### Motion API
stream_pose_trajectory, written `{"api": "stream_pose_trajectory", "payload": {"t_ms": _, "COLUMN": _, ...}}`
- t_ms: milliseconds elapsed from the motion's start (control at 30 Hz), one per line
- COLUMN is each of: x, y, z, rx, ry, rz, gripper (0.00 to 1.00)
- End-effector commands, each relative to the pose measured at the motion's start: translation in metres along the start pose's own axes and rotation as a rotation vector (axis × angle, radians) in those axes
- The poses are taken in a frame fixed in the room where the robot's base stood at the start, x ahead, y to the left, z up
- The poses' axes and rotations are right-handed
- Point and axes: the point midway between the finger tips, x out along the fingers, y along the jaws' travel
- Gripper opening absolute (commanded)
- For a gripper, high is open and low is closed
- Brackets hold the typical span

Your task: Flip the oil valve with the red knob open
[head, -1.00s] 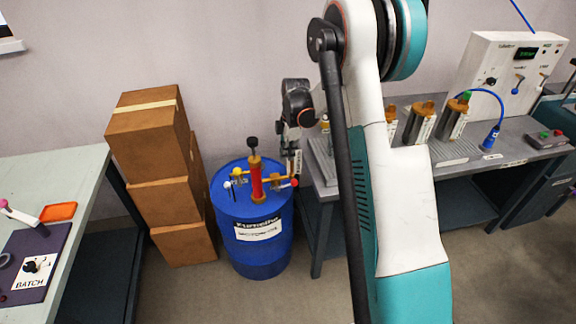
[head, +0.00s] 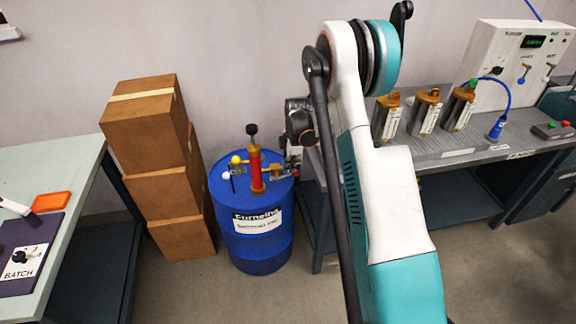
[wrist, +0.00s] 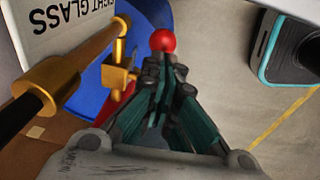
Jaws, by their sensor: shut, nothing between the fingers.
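The red knob (wrist: 163,40) shows in the wrist view just beyond my gripper's fingertips. It appears close to them; I cannot tell whether they touch. The brass oil valve (wrist: 118,78) sits to the left of the fingers on a brass pipe (wrist: 85,68). My gripper (wrist: 164,68) is shut and empty. In the head view, my gripper (head: 291,164) is at the right side of the red pump (head: 256,170) on top of the blue drum (head: 250,250). I cannot make out the red knob clearly there.
A yellow knob (head: 236,160) and a white knob (head: 227,175) are on the pump's left. Stacked cardboard boxes (head: 150,125) stand left of the drum. A grey bench (head: 455,153) with several canisters is on the right. A SIGHT GLASS sign (wrist: 75,22) borders the pipe.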

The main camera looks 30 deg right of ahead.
Motion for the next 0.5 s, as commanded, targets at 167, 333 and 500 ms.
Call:
{"api": "stream_pose_trajectory", "payload": {"t_ms": 167, "x": -0.001, "y": 0.000, "z": 0.000, "rx": 0.000, "ry": 0.000, "rz": 0.000, "gripper": 0.00}}
{"api": "stream_pose_trajectory", "payload": {"t_ms": 333, "x": 0.005, "y": 0.000, "z": 0.007, "rx": 0.001, "ry": 0.000, "rz": 0.000, "gripper": 0.00}}
{"api": "stream_pose_trajectory", "payload": {"t_ms": 500, "x": 0.016, "y": -0.001, "z": 0.021, "rx": 0.001, "ry": 0.000, "rz": 0.000, "gripper": 0.00}}
